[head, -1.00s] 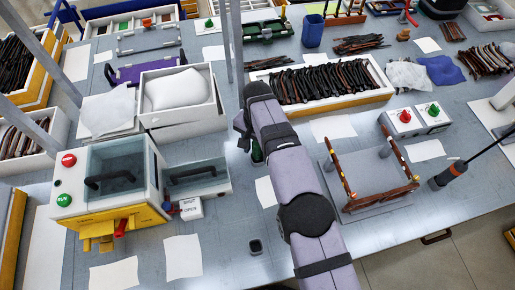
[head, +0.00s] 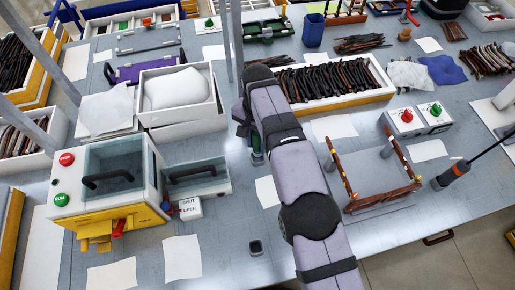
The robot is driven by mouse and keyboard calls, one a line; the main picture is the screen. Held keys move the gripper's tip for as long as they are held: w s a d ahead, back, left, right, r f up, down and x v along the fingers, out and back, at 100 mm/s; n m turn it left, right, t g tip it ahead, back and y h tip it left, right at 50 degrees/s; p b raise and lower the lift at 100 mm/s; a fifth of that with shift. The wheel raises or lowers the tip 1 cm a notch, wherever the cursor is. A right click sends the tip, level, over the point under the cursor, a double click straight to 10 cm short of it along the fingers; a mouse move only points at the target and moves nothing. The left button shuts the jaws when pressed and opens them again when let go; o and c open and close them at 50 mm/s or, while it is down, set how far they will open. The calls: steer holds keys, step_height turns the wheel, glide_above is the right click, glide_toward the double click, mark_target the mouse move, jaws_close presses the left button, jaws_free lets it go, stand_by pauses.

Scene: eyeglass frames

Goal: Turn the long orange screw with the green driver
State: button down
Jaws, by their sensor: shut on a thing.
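My gripper (head: 243,122) is at the middle of the table, left of the tray of dark temples. It is shut, and its fingertips are mostly hidden behind my arm. The green driver (head: 256,142) shows as a small green upright shape just below the gripper, partly covered by the arm; the contact itself is hidden. A grey cup-like base (head: 258,158) shows under the green part. The eyeglass frame (head: 376,198) stands in a fixture at the right, with small orange and yellow bits on its temples. I cannot make out which is the long orange screw.
An empty dark cup (head: 256,247) stands near the front. A yellow and white machine (head: 110,190) stands at the left. A tray of dark temples (head: 385,92) is behind. A black-handled tool (head: 450,175) is right of the fixture. The front middle is mostly clear.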

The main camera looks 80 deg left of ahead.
step_height(320, 180, up, 6)
steer(key=shift+f+p, duration=0.1)
steer(key=shift+p, duration=0.9)
steer(key=shift+w+r+p, duration=0.25)
steer(key=shift+w+p, duration=0.05)
steer(key=shift+w, duration=0.2)
steer(key=w+d+r+p, duration=0.2)
steer(key=w+d+p, duration=0.1)
steer(key=w, duration=0.3)
steer(key=w+d+r+p, duration=0.2)
steer(key=w+d+p, duration=0.15)
steer(key=w, duration=0.35)
steer(key=w+d+r+p, duration=0.1)
steer(key=w+d+p, duration=0.2)
steer(key=d, duration=0.4)
steer(key=w+d+r+p, duration=0.2)
steer(key=w+d+p, duration=0.1)
steer(key=d, duration=0.5)
steer(key=shift+w+d, duration=0.2)
steer(key=shift+w, duration=0.45)
